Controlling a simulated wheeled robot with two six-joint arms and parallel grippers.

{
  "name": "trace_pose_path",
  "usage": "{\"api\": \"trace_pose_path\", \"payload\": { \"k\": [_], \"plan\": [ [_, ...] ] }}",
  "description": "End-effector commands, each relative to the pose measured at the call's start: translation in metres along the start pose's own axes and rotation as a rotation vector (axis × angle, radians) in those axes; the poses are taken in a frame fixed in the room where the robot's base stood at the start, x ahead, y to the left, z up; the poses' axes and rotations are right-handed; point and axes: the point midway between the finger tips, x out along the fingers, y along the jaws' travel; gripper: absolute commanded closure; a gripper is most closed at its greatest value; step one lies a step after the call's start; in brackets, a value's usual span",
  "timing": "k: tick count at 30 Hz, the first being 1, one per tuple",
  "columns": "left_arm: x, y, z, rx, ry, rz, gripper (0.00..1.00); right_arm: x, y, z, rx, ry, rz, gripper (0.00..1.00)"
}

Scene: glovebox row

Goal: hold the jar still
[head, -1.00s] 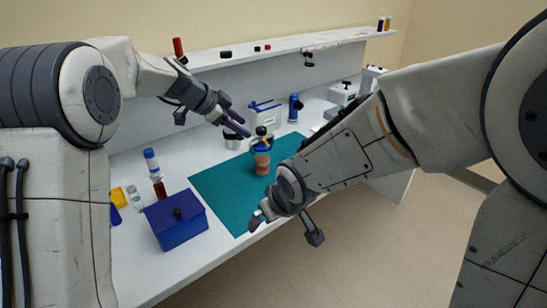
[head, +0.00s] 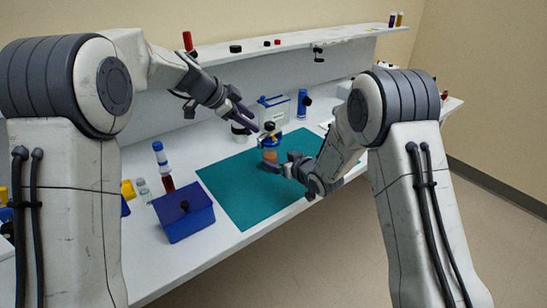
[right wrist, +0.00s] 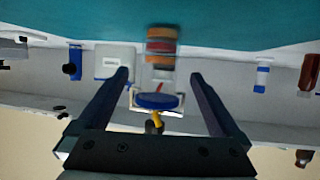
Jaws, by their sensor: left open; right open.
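The jar (head: 271,154), with an orange-brown body, a blue band and a dark, yellow-marked piece on top, stands upright on the teal mat (head: 235,190). My left gripper (head: 252,124) is open at the upper left of the jar's top; I cannot tell whether it touches. My right gripper (head: 281,163) is open, low at the jar's near right side. The right wrist view shows the jar (right wrist: 160,48) upside down, in line with the gap between the two open fingers (right wrist: 159,76). I cannot tell how deep it sits between them. The fingers show no contact.
A blue box (head: 184,218) with a black knob stands at the mat's left, near a blue-capped tube (head: 160,153). Behind the jar are a dark-topped container (head: 240,132), a white-and-blue case (head: 273,111) and a blue bottle (head: 303,103). A shelf (head: 280,51) runs above. The mat's front is clear.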

Motion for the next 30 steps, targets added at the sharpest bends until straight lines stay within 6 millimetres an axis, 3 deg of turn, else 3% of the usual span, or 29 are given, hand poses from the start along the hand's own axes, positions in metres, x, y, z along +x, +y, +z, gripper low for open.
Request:
{"api": "trace_pose_path", "payload": {
  "k": [6,12,24,26,30],
  "plan": [
    [0.0,0.0,0.0,0.0,0.0,0.0,0.5,0.041,0.0,0.001,0.0,-0.001,0.0,0.0],
    [0.0,0.0,0.0,0.0,0.0,0.0,0.5,0.065,0.0,0.001,0.001,-0.002,0.001,0.0],
    [0.0,0.0,0.0,0.0,0.0,0.0,0.5,0.072,0.0,0.0,0.0,-0.002,0.001,0.0],
    [0.0,0.0,0.0,0.0,0.0,0.0,0.5,0.072,0.0,0.0,0.0,-0.002,0.001,0.19],
    [0.0,0.0,0.0,0.0,0.0,0.0,0.5,0.072,0.0,0.0,0.0,-0.002,0.001,0.73]
  ]
}}
